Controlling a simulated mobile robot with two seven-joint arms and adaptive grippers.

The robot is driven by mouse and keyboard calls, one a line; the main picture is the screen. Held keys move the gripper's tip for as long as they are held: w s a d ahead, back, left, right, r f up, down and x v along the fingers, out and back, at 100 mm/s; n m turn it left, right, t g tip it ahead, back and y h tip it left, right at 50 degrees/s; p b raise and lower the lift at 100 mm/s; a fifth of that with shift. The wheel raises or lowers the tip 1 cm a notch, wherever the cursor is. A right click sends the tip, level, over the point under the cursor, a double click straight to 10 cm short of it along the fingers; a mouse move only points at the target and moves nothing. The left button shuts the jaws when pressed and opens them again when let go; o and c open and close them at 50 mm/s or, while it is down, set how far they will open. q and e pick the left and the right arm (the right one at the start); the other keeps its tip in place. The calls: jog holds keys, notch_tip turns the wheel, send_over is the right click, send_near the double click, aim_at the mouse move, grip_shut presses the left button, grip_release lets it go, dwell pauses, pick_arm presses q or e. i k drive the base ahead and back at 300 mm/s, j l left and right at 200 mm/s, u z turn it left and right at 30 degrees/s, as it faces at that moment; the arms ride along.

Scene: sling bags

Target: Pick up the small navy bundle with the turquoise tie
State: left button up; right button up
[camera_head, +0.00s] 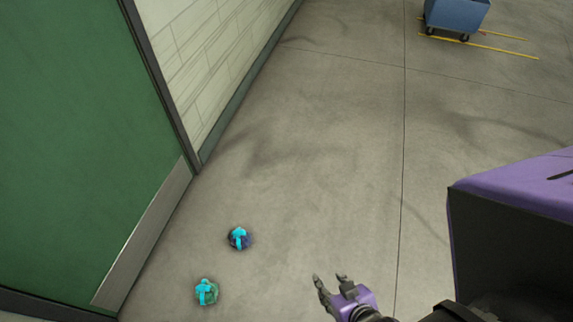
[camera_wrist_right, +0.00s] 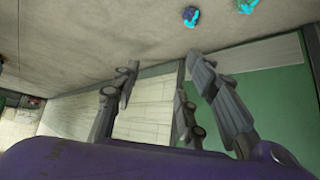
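The small navy bundle (camera_head: 239,239) with a turquoise tie rests on the concrete floor, left of centre in the head view. It also shows at the top of the right wrist view (camera_wrist_right: 190,17). A green bundle (camera_head: 211,297) with a similar turquoise tie lies nearer to me and slightly left; the right wrist view shows it at the top edge (camera_wrist_right: 247,5). My right gripper (camera_head: 329,281) is open and empty, to the right of both bundles and apart from them. In the right wrist view its fingers (camera_wrist_right: 160,78) are spread. My left gripper is out of view.
A green door (camera_head: 75,130) with a metal kick plate and a pale block wall (camera_head: 205,60) bound the left side. A blue wheeled cart (camera_head: 456,14) stands far off at the top right, by yellow floor lines. The floor around the bundles is clear.

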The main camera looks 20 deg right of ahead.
aim_at(241, 239)
jog(key=i+l+u, duration=0.3)
jog(key=i+l, duration=0.2)
jog(key=l, duration=0.2)
jog(key=i+l+u, duration=0.15)
jog(key=l, duration=0.25)
jog(key=i+l+u, duration=0.15)
jog(key=l, duration=0.3)
jog(key=i, duration=0.1)
